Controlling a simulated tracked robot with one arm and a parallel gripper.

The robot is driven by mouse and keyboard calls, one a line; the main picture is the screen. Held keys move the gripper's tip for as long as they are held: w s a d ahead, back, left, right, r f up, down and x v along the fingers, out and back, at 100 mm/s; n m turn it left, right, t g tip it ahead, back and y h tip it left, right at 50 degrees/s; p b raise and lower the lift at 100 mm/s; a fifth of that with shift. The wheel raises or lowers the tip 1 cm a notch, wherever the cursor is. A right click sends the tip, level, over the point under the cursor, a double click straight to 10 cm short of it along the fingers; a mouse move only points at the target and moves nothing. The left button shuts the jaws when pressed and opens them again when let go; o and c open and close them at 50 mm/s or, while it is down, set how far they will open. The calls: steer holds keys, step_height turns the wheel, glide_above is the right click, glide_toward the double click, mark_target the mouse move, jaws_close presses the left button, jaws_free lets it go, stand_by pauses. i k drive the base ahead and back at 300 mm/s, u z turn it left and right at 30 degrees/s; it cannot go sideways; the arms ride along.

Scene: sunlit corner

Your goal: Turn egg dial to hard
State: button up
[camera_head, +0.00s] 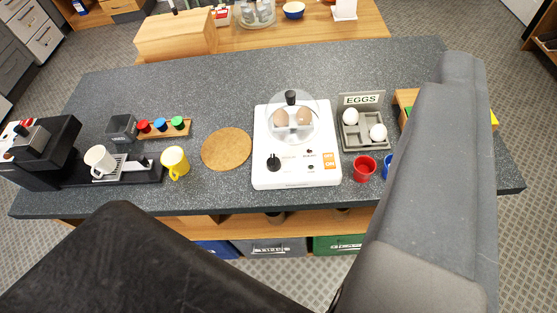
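The white egg cooker (296,180) stands on the grey counter right of centre. Its black dial (273,162) is on the left of the top face; the small print near it is too small to read, so I cannot tell its setting. An orange and white OFF/ON switch (329,161) is on the right. A clear dome lid (291,100) with a black knob covers two brown eggs (303,117). My gripper's fingers do not show; large grey and black parts of my arm fill the right and the bottom of the view.
An egg tray (363,143) marked EGGS holds two white eggs, right of the cooker. A red cup (364,168) stands near its front right corner. A round cork mat (227,149) lies left. A yellow mug (175,162) and a coffee machine (45,150) stand further left.

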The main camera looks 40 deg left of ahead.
mark_target(274, 165)
steer(key=u, duration=0.1)
steer(key=k, duration=0.65)
steer(key=u, duration=0.85)
steer(key=i, duration=1)
steer(key=z, duration=0.05)
